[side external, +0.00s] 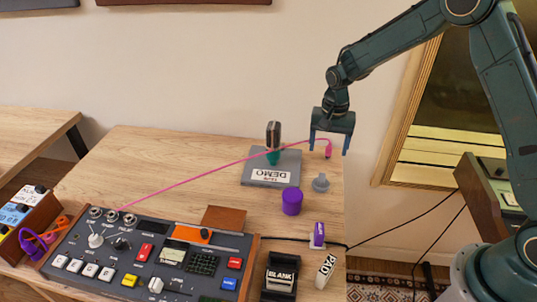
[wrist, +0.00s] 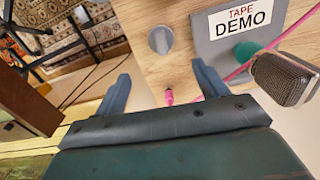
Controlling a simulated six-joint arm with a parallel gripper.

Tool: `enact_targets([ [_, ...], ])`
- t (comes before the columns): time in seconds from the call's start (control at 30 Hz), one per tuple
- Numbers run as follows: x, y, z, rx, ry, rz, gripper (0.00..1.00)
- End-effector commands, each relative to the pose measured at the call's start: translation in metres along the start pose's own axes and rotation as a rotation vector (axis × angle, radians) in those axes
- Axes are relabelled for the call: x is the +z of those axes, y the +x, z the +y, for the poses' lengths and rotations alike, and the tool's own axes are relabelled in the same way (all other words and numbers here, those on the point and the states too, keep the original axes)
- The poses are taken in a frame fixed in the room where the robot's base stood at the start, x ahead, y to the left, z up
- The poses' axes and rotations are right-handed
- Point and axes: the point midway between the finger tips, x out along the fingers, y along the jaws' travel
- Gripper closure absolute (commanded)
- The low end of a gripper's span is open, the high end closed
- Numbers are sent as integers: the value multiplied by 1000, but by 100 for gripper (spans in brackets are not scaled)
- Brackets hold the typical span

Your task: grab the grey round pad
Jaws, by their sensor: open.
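The grey round pad (side external: 321,183) lies on the wooden table, just right of the grey DEMO tape box. It also shows in the wrist view (wrist: 160,40), flat on the wood near the table edge. My gripper (side external: 329,151) is open and empty, above the back right part of the table. In the side view the pad is below the gripper and slightly left of it. In the wrist view the pad shows beyond the fingers, between their two lines and apart from both.
The DEMO box (side external: 251,178) has a microphone (side external: 273,134) on a teal base. A pink cable (side external: 215,176) runs from the mixer (side external: 150,255) to a plug (side external: 329,150) near the gripper. A purple cylinder (side external: 292,202) stands close to the pad. The table's right edge is near.

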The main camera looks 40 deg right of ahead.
Motion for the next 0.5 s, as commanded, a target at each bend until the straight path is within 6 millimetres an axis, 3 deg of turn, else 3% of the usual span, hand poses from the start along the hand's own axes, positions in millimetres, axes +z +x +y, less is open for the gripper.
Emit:
enact_targets([
  [0.17, 1, 13, 0, 3, -1, -3, 28],
  [0.5, 1, 61, 1, 4, -2, -4, 28],
])
